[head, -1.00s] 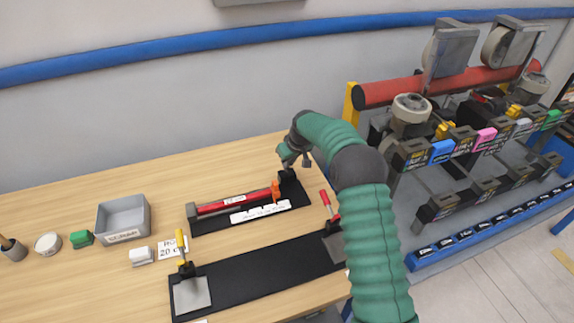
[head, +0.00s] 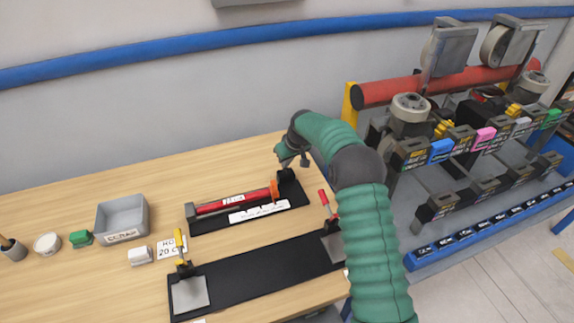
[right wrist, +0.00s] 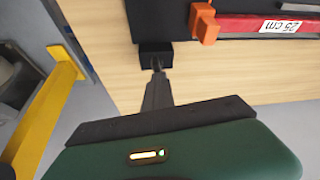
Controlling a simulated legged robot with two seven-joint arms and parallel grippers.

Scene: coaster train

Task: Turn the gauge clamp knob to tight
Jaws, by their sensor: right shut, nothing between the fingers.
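The gauge is a red bar (head: 232,201) with an orange clamp piece (head: 275,190) at its right end, on a black base (head: 207,225) on the table. A dark block (head: 286,178), perhaps the clamp knob, sits just beyond the orange piece. In the right wrist view, a black block (right wrist: 155,47) lies beside the orange piece (right wrist: 206,26). My right gripper (right wrist: 158,66) is shut and empty, its tips at the edge of that block; I cannot tell whether they touch. In the head view the fingertips are hard to make out. My left gripper is not in view.
A black mat (head: 255,272) with a yellow-handled clamp (head: 181,250) and a red-handled clamp (head: 327,206) lies in front of the gauge. A grey scrap bin (head: 123,218) stands to the left. A machine with a yellow post (head: 351,107) stands right of the table.

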